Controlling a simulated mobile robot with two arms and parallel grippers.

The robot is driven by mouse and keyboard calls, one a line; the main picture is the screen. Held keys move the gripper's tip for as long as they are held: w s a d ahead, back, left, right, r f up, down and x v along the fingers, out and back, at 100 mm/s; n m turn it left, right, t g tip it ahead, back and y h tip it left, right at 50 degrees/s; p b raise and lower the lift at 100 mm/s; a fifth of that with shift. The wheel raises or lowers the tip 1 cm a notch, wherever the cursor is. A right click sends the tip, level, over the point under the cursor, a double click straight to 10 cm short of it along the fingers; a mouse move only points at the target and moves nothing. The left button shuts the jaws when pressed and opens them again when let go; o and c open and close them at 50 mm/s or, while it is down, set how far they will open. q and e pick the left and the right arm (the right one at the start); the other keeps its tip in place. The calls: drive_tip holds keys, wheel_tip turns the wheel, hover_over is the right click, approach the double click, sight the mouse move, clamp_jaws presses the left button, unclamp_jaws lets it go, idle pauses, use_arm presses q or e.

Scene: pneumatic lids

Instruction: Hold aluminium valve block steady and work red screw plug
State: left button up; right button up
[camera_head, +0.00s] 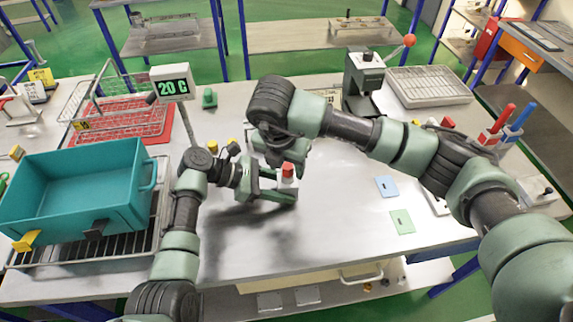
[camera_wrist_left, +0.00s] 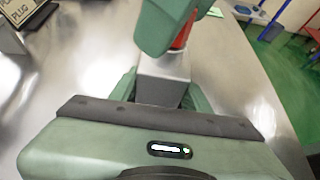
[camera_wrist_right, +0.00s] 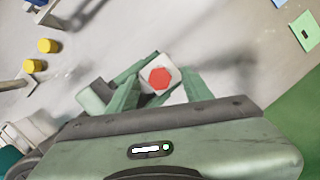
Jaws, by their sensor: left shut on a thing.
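The aluminium valve block (camera_head: 287,182) is a small grey block above the middle of the steel bench. It also shows in the left wrist view (camera_wrist_left: 160,88). My left gripper (camera_head: 278,190) is shut on it, with a finger on each side. The red screw plug (camera_head: 288,168) sits on top of the block and looks hexagonal in the right wrist view (camera_wrist_right: 160,78). My right gripper (camera_wrist_right: 165,85) is open above the block, its fingers apart on either side of the plug. In the left wrist view a right finger partly hides the plug.
A teal crate (camera_head: 75,190) stands on a rack at the left. A scale display (camera_head: 174,82) and red tray stand behind it. A lever press (camera_head: 364,80) is at the back. Blue (camera_head: 387,186) and green (camera_head: 402,221) cards lie right of the block. The front middle bench is clear.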

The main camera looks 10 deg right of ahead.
drive_tip(key=shift+c, duration=0.9)
drive_tip(key=n, duration=0.3)
drive_tip(key=shift+d+y, duration=0.25)
drive_tip(key=shift+y, duration=0.15)
drive_tip(key=n+y, duration=0.1)
drive_tip(key=n, duration=0.3)
drive_tip(key=shift+n, duration=0.6)
